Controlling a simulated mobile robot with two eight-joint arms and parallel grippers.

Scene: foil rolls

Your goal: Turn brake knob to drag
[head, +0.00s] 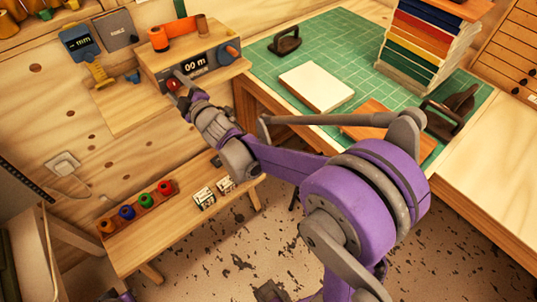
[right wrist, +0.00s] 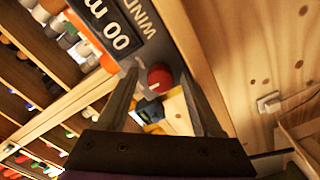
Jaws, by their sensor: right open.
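The winder (head: 196,66) is a box on the wooden shelf, with a dark front panel reading "00 m". A round red knob (head: 172,85) sits at the lower left of that panel; no separate brake label is readable. In the right wrist view the red knob (right wrist: 160,77) appears between the two fingertips, with a gap on both sides. My right gripper (head: 179,80) is open and empty in front of the knob, its fingers (right wrist: 161,85) pointing at the panel. The fingers and wrist partly hide the knob in the head view. My left gripper is out of view.
A blue-grey disc (head: 231,51) sits on the winder's right end. An orange roll (head: 183,27) lies on top. Below, a bench (head: 160,235) holds coloured spools. To the right, the green cutting mat (head: 335,50) carries a white block (head: 316,87) and stacked coloured sheets (head: 425,45).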

